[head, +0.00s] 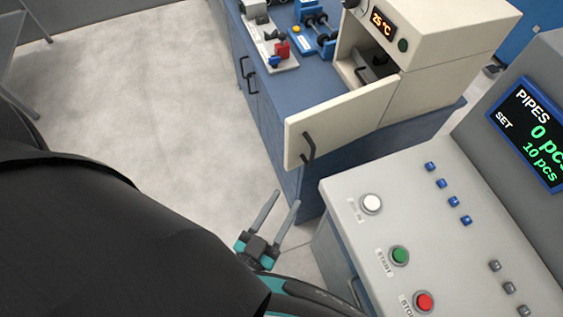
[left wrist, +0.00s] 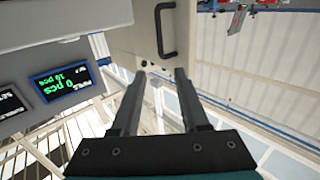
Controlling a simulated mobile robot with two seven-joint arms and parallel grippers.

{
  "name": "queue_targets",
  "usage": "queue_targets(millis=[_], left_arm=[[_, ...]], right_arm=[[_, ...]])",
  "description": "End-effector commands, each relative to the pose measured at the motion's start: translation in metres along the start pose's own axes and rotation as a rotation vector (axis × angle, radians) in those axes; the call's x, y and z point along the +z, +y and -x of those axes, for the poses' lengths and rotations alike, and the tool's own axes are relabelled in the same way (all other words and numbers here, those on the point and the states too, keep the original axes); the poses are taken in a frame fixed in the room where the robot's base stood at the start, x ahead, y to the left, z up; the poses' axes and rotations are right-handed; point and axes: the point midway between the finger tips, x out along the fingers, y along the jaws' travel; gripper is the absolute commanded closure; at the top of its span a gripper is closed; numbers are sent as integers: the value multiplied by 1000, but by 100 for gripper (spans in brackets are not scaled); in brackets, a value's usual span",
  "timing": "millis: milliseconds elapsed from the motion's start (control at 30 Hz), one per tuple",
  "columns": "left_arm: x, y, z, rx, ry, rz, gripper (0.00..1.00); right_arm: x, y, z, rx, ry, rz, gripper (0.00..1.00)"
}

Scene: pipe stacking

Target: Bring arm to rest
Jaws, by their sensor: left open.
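My left gripper (head: 280,207) is in the lower middle of the head view, with its two thin grey fingers apart and nothing between them. It is over the floor, in front of the blue bench and left of the control panel. In the left wrist view the same gripper (left wrist: 160,82) shows its two dark fingers spread and empty. My black arm fills the lower left of the head view. My right gripper is in neither view.
A cream oven (head: 440,50) reading 25 °C stands on the blue bench (head: 262,115) with its door (head: 340,125) open. A control panel (head: 420,220) with buttons and a PIPES display (head: 530,130) is at the right. Small fixtures (head: 275,45) sit at the back. The floor (head: 140,110) at left is clear.

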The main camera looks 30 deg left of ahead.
Motion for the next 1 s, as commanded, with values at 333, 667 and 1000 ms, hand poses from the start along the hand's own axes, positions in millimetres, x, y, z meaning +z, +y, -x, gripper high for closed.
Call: queue_targets(millis=[333,667,1000], left_arm=[[0,0,2,0,1,0,55],[10,1,2,7,-22,0,55],[219,10,36,135,-552,-20,55]], right_arm=[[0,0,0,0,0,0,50],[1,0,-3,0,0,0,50],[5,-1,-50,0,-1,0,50]])
